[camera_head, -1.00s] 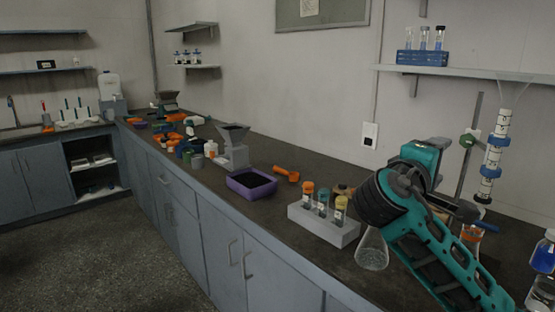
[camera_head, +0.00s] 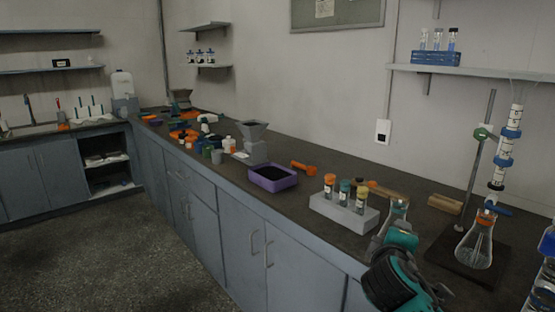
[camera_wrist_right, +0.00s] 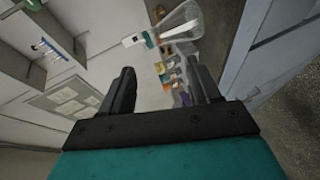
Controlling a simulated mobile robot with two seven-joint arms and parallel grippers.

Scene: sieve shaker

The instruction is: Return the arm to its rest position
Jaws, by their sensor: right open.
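My right arm (camera_head: 392,280) shows in the head view as teal and black links at the lower right, beside the bench's front edge. Its fingertips cannot be made out there. In the right wrist view my right gripper (camera_wrist_right: 163,85) is open, with two dark fingers apart and nothing held between them. A clear conical flask (camera_wrist_right: 182,20) shows tilted in that view, beyond the fingertips and apart from them. In the head view a flask (camera_head: 397,212) stands on the bench just behind my arm, its lower part hidden. My left gripper is not in view.
A grey rack (camera_head: 345,213) with capped vials stands left of my arm. A purple tray (camera_head: 273,184) and a grey hopper device (camera_head: 256,150) are farther along. A stand with a column and a flask (camera_head: 474,250) is at right. Floor before the cabinets is clear.

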